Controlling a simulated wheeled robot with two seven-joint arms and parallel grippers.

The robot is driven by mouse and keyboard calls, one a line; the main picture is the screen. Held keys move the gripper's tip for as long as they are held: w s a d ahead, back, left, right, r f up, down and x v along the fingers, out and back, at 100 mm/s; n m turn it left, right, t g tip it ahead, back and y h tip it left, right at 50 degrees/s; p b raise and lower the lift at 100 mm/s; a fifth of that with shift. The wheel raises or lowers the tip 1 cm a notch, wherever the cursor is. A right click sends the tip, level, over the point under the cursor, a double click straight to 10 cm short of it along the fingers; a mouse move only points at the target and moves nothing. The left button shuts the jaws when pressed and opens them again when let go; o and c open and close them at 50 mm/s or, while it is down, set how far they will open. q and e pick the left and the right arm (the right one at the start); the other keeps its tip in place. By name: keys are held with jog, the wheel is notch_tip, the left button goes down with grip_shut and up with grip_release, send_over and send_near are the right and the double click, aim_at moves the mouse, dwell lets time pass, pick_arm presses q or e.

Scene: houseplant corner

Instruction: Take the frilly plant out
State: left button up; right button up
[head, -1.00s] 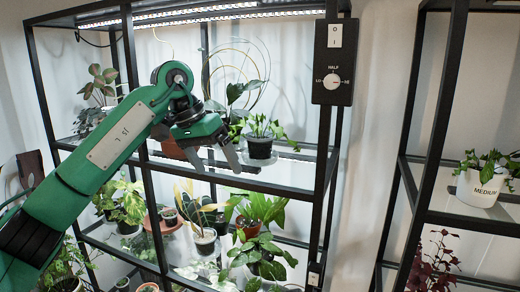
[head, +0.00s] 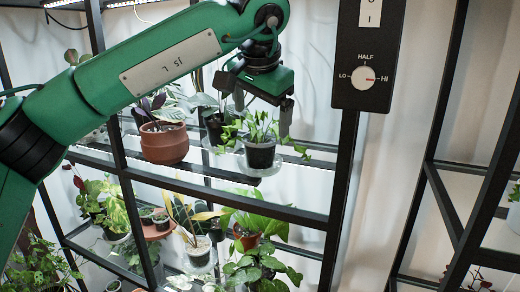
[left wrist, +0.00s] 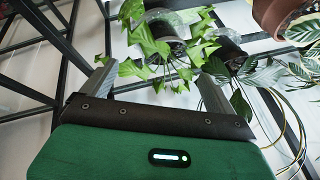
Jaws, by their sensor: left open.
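The plant with jagged, frilly green leaves (head: 258,128) grows in a black pot (head: 260,155) on a clear saucer (head: 262,168), on the upper rack shelf. My left gripper (head: 262,103) is open and empty, pointing down just above this plant, with its fingers close to the top leaves. In the left wrist view the leaves (left wrist: 145,70) spread in front of and between the open fingers, and the black pot (left wrist: 165,32) is beyond them. I cannot tell whether a finger touches a leaf. My right gripper is not in view.
A terracotta pot (head: 164,144) and another dark pot (head: 214,130) stand close on the left. A black post with a switch box (head: 366,55) rises on the right. The black shelf rail (head: 225,196) runs in front and below. More plants fill the lower shelf.

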aim_at(260, 141)
pick_arm(q)
jog(key=x, duration=0.3)
jog(key=shift+w, duration=0.4)
jog(key=shift+w+f+p, duration=0.3)
jog(key=shift+f+p, duration=0.35)
jog(key=shift+p, duration=0.05)
jog(key=p+x, duration=0.1)
jog(key=x, duration=0.2)
jog(key=shift+w+a+f+p, duration=0.1)
jog(key=shift+w+f+p, duration=0.1)
jog(key=shift+p, duration=0.1)
jog(key=shift+w+f, duration=0.2)
jog(key=shift+f, duration=0.1)
jog(key=shift+s, duration=0.1)
jog(key=c, duration=0.7)
jog(key=shift+c, duration=1.3)
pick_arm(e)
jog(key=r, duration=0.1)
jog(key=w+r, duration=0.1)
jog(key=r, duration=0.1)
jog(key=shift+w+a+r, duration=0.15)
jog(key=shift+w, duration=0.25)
